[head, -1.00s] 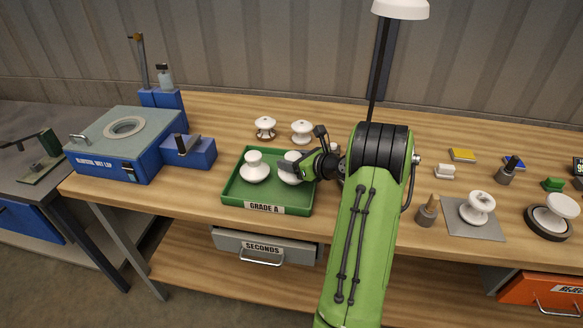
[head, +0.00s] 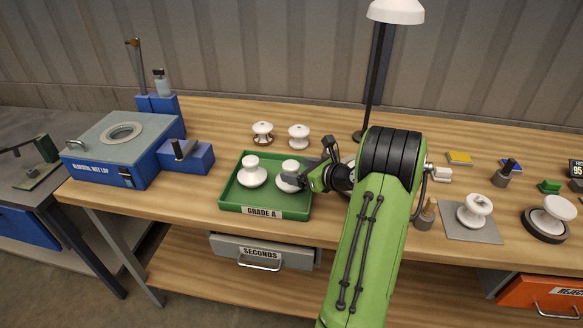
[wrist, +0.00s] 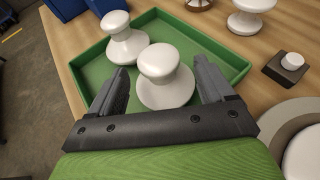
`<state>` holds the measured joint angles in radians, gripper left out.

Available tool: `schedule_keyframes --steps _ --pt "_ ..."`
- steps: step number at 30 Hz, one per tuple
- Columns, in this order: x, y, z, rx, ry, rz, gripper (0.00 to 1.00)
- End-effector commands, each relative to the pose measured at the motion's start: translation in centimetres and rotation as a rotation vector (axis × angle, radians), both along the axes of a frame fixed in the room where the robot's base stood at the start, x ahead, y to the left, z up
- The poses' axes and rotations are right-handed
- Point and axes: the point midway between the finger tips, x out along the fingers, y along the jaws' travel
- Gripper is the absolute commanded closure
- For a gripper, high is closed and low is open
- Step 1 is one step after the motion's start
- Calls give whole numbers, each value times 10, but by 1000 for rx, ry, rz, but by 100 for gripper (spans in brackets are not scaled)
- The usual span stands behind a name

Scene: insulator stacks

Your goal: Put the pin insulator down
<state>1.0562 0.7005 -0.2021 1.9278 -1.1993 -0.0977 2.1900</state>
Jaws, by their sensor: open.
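The pin insulator (head: 289,178), white with a round knob over a wide skirt, stands upright in the green tray (head: 265,212) labelled GRADE A. It also shows in the wrist view (wrist: 164,78), between and ahead of the fingers. My gripper (wrist: 160,92) is open, one finger on each side of it, with gaps showing. In the head view my gripper (head: 305,180) comes from the right over the tray's right edge and hides part of the insulator. A second white insulator (head: 251,174) stands upright to its left in the tray.
Two insulators (head: 262,132) (head: 299,136) stand behind the tray. A blue lap machine (head: 122,150) is at the left. A lamp pole (head: 374,85) rises behind my arm. An insulator on a grey mat (head: 473,233) and small blocks are at the right.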

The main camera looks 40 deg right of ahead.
Motion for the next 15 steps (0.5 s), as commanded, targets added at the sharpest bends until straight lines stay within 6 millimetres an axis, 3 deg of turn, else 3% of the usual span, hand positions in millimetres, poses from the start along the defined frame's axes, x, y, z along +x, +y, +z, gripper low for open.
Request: schedule_keyframes --steps 3,7,15 --pt "-33 -4 16 0 1 -8 19" --pt "-59 -5 27 0 -1 -4 19" --pt "-76 -4 33 -4 0 4 19"
